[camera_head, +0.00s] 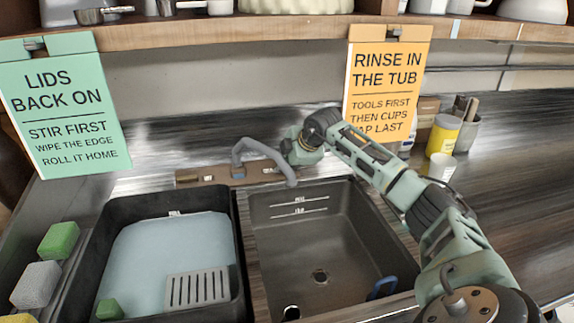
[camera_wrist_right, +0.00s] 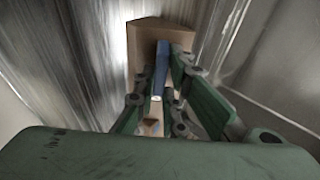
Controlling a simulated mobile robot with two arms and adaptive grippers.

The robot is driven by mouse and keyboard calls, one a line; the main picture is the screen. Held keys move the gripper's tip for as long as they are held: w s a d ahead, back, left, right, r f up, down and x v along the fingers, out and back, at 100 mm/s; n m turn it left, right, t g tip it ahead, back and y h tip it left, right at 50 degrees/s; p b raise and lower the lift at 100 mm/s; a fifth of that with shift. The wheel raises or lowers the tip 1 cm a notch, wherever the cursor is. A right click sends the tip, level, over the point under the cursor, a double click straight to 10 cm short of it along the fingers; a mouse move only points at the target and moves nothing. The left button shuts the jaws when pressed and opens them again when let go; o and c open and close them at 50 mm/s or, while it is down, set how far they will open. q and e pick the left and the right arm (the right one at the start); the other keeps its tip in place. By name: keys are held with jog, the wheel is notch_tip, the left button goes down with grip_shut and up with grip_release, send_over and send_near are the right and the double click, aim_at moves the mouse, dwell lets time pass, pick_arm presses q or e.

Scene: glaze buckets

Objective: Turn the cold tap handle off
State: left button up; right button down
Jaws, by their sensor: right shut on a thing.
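The grey gooseneck tap (camera_head: 258,150) stands on a brown base bar (camera_head: 212,174) behind the basins, its spout over the right-hand dark sink (camera_head: 345,240). My right gripper (camera_head: 291,150) is at the right end of the base bar. In the right wrist view, the right gripper (camera_wrist_right: 160,88) is shut on the blue cold tap handle (camera_wrist_right: 161,65), which lies between its fingers in front of the brown base (camera_wrist_right: 150,38). No water stream is clear below the spout. My left gripper is out of view.
A black tub (camera_head: 236,275) with pale liquid and a slotted grey plate (camera_head: 197,287) is left of the sink. Sponges (camera_head: 58,241) lie at far left. A shelf (camera_head: 200,34) with hanging signs is above. A yellow jar (camera_head: 443,135) and white cup (camera_head: 440,167) stand right.

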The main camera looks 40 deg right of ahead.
jog(key=shift+r, duration=0.1)
jog(key=c, duration=1.8)
grip_release()
notch_tip(320, 180, up, 10)
jog(key=shift+f, duration=0.1)
